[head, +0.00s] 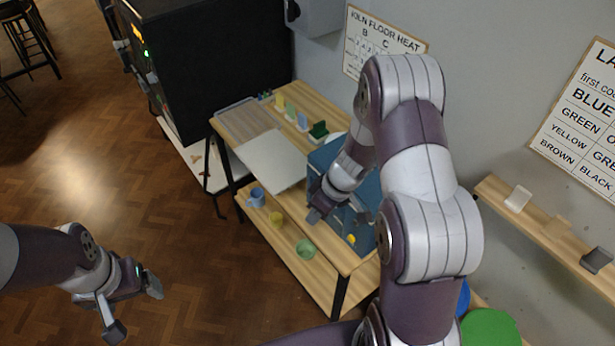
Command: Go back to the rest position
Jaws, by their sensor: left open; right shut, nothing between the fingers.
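My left gripper (135,309) is open and empty. It hangs over the bare wooden floor at the lower left, well apart from the table. My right gripper (316,212) is shut with nothing visible in it. It is at the blue box or tray (357,235) on the wooden table (299,167), over its left part. I cannot tell whether it touches the blue surface. My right arm crosses the middle of the view and hides part of the table and the blue thing. A small yellow piece (351,239) shows on the blue surface.
A black kiln (215,65) stands behind; a wall shelf (545,233) is right.

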